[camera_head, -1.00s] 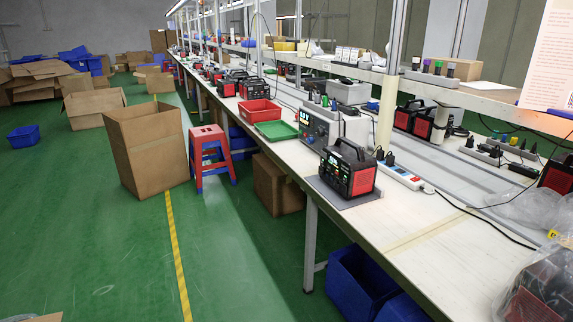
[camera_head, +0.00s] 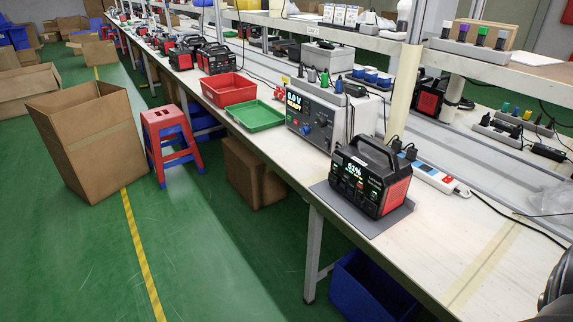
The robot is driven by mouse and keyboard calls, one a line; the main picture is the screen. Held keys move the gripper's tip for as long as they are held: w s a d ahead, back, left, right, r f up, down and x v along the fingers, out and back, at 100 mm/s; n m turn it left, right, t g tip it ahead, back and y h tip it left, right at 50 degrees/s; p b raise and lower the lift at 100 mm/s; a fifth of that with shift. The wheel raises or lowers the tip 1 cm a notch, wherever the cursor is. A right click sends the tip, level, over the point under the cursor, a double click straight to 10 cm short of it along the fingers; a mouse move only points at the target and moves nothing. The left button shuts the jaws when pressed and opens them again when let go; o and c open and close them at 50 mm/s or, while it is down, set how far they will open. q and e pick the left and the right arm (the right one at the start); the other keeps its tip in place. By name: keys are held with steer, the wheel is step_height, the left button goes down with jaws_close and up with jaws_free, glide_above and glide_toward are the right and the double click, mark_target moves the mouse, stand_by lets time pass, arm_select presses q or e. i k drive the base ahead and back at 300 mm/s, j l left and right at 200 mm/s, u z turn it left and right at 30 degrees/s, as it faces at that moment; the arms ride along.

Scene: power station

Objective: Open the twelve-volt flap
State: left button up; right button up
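A black and red power station (camera_head: 371,178) stands upright on a grey mat (camera_head: 348,213) near the bench's front edge. Its lit display reads 61%, and a carrying handle is on top. Its dark front faces left and toward me, and its red end panel faces right. The twelve-volt flap is too small to make out on the front, so I cannot tell whether it is open or shut. Neither of my grippers is in view.
A grey test unit (camera_head: 320,119) with a lit display stands just behind the power station. A white power strip (camera_head: 436,176) lies to the right. The bench (camera_head: 445,235) is clear in front right. A stool (camera_head: 170,140) and a cardboard box (camera_head: 85,140) stand on the floor at left.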

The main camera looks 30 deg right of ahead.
mark_target(332, 180)
steer(key=i+z, duration=0.15)
steer(key=i, duration=0.3)
steer(key=i+j+z, duration=0.1)
steer(key=i, duration=0.3)
steer(key=i+j+z, duration=0.15)
steer(key=i, duration=0.3)
steer(key=i+j+z, duration=0.1)
steer(key=i+z, duration=0.15)
steer(key=z, duration=0.15)
steer(key=i+j+z, duration=0.15)
steer(key=z, duration=0.3)
steer(key=i+j+z, duration=0.25)
steer(key=z, duration=0.15)
steer(key=i+j+z, duration=0.15)
steer(key=j+z, duration=0.3)
steer(key=i+j+z, duration=0.1)
steer(key=j+z, duration=0.15)
steer(key=z, duration=0.15)
